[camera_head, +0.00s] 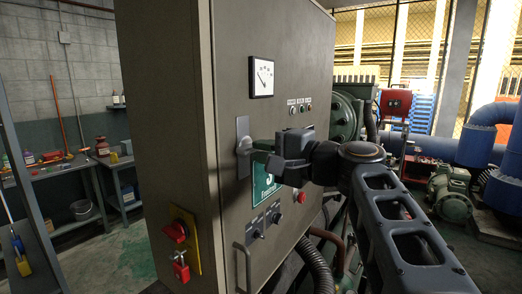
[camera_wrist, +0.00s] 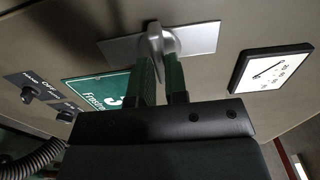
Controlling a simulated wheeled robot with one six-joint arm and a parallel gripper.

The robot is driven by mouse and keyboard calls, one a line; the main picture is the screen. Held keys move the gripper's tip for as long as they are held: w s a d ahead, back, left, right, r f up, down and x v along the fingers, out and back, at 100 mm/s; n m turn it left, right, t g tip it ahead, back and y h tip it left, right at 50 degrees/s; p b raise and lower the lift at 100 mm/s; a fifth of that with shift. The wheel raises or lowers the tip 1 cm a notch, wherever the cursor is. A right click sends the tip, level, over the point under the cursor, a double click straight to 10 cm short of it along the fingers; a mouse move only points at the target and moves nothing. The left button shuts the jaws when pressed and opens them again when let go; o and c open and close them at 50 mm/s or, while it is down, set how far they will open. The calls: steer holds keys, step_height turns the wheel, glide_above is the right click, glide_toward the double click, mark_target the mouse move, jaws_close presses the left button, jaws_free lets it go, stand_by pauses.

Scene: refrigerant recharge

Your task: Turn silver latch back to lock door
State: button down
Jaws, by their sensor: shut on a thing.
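The silver latch (camera_head: 243,146) is on the front of the tall grey-brown cabinet door (camera_head: 227,75), near the door's left edge. In the wrist view the latch knob (camera_wrist: 156,40) stands out from its flat silver plate (camera_wrist: 200,38). My gripper (camera_head: 262,150) reaches in from the right; in the wrist view its green-tipped fingers (camera_wrist: 162,75) are shut on the latch knob. The door lies flush with the cabinet side (camera_head: 165,110) as far as I can see. Part of the latch is hidden by the fingers.
A gauge (camera_head: 261,77), buttons (camera_head: 299,106), a green sign (camera_head: 265,180) and knobs (camera_head: 265,226) are on the door. A bar handle (camera_head: 243,268) stands out below. A red switch (camera_head: 177,232) with a padlock is on the cabinet side. Workbenches (camera_head: 60,165) stand left.

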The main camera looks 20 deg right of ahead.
steer(key=shift+m+p, duration=1.1)
steer(key=shift+m, duration=1.2)
steer(key=shift+r, duration=0.1)
steer(key=m+p, duration=0.2)
steer(key=m, duration=0.2)
steer(key=shift+p, duration=0.4)
steer(key=shift+m, duration=0.3)
